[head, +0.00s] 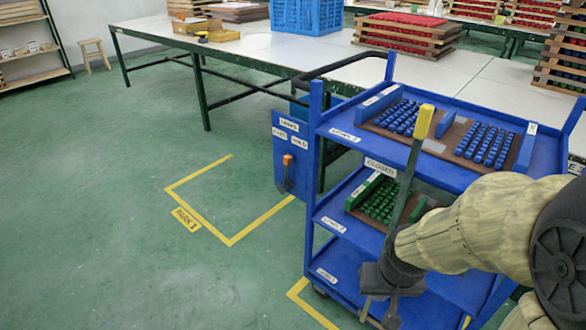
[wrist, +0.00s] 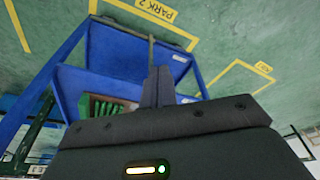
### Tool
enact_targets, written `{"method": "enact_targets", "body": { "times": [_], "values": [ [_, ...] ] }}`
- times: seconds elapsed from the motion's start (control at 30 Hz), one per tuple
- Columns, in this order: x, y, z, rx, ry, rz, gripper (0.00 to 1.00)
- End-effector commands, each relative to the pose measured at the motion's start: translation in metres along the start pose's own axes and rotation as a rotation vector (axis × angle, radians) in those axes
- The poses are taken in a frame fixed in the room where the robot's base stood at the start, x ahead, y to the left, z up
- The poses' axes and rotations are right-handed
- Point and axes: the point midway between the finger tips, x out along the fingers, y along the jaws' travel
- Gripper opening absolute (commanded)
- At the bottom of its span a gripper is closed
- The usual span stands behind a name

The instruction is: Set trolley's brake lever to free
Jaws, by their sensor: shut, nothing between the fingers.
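The blue trolley (head: 345,140) stands at the right in the head view, and its shelves also show in the wrist view (wrist: 120,45). A tall grey lever with a yellow grip (head: 424,122) leans up to the right along the trolley's near side. Its lower part passes behind my gripper. My gripper (head: 392,312) points down beside the trolley's lower shelf. Its fingers (wrist: 157,73) are together and empty in the wrist view. A blue panel (head: 281,155) left of the trolley carries small labels and an orange-tipped handle (head: 288,162). I cannot read the labels surely.
The upper shelf holds racks of blue pieces (head: 483,143), and the middle one green pieces (head: 380,200). A long table (head: 250,45) with a blue crate (head: 305,15) stands behind. Green floor with yellow marking (head: 232,242) is free at the left.

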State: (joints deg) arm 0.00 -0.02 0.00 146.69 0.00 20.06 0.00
Motion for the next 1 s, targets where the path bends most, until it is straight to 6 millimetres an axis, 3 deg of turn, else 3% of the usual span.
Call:
{"method": "enact_targets", "body": {
  "times": [0.17,0.37,0.7,1.0],
  "values": [
    [0.001,-0.002,-0.007,0.006,0.015,-0.001,0.00],
    [0.016,-0.018,-0.054,0.057,0.132,-0.029,0.00],
    [0.054,-0.088,-0.164,0.277,0.453,-0.279,0.00],
    [0.064,-0.149,-0.223,0.601,0.676,-0.644,0.00]
  ]
}}
